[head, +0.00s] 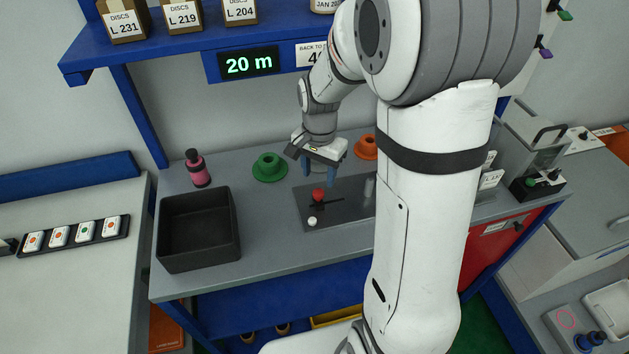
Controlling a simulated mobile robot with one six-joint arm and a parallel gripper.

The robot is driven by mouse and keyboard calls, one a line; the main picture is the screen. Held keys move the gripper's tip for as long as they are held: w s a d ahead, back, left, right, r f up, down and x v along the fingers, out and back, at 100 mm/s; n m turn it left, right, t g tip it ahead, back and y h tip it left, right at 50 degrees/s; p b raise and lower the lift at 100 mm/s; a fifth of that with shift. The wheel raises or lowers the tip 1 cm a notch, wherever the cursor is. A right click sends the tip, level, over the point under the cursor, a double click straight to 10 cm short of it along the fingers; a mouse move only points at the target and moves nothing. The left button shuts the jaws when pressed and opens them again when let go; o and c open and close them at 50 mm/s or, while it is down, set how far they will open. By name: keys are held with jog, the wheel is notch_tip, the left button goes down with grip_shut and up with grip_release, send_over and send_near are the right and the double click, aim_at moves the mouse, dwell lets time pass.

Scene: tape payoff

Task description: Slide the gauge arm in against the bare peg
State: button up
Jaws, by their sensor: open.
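A dark flat plate (350,215) lies on the grey bench. A red knob (318,194) stands near its left side, with a thin black bar or slot (328,202) beside it; I take this knob to belong to the gauge arm. A white knob (312,221) sits at the plate's front left. A pale grey upright peg (370,187) shows at the right, partly hidden by my arm; no roll is seen on it. My gripper (319,176) is open, its blue fingers pointing down just above and behind the red knob. I cannot tell whether they touch it.
A green flanged hub (269,167) and an orange one (366,147) stand behind the plate. A black bin (198,230) and a pink bottle (198,168) are at the left. The blue shelf (180,45) overhangs the back. My arm hides the bench's right part.

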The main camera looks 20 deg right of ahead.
aim_at(318, 192)
notch_tip(318, 192, down, 6)
jog(key=shift+c, duration=0.3)
grip_shut()
dwell(0.4)
